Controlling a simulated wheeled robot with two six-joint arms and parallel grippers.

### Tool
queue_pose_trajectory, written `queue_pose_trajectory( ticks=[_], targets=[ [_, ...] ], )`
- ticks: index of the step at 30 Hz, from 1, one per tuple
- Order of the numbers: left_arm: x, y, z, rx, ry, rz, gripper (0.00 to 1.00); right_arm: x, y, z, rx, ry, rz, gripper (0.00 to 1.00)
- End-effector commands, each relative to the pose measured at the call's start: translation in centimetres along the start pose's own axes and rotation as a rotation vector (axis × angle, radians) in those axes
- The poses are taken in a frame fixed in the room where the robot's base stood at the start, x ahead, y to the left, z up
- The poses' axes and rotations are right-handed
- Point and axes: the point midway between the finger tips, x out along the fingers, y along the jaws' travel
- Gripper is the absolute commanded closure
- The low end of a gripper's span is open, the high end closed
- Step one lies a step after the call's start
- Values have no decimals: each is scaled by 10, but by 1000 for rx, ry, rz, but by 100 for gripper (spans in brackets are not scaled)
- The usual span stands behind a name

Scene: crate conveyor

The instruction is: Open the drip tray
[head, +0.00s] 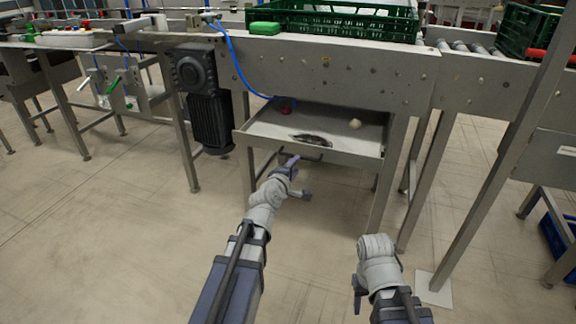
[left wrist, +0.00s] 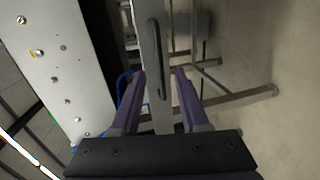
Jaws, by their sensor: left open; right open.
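The drip tray (head: 345,152) is a grey metal tray under the conveyor frame. It stands out at the front, so its inside shows, with a dark flat scrap (head: 311,139), a pale round lump (head: 355,124) and a red piece (head: 284,110) in it. A dark bar handle (head: 314,158) is on its front; it also shows in the left wrist view (left wrist: 155,50). My left gripper (head: 299,174) is open at the handle, its purple fingers (left wrist: 159,73) on either side of the tray front and handle; contact is unclear. My right gripper (head: 358,291) is low at front right, away from the tray.
A green crate (head: 345,24) and a green box (head: 265,28) stand on the conveyor above. A dark motor (head: 210,115) hangs left of the tray. Metal legs (head: 390,185) flank the tray. The floor in front is clear.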

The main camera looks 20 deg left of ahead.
Motion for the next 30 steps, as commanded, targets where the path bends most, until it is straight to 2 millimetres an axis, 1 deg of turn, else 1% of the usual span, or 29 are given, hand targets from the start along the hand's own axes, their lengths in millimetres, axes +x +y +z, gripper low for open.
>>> queue_pose_trajectory(
  ticks=[1, 7, 11, 17, 24, 27, 30],
  targets=[
    [1, -3, -3, -10, 8, 8, 55, 5, 0, 0, 0, 0, 0, 50],
    [2, 0, -5, -19, 13, 13, 55, 4, 0, 0, 0, 0, 0, 50],
    [8, -1, -5, -18, 12, 13, 55, 5, 0, 0, 0, 0, 0, 50],
    [32, -1, -5, -16, 11, 12, 55, 10, -1, 0, 2, 0, 0, 50],
    [69, -1, -5, -16, 10, 12, 55, 18, -2, -1, 4, 0, 0, 50],
    [78, 0, -5, -17, 11, 12, 55, 20, -2, -1, 4, 0, 0, 50],
    [80, 0, -5, -16, 11, 12, 55, 20, -2, -1, 4, 0, 0, 50]
  ],
)
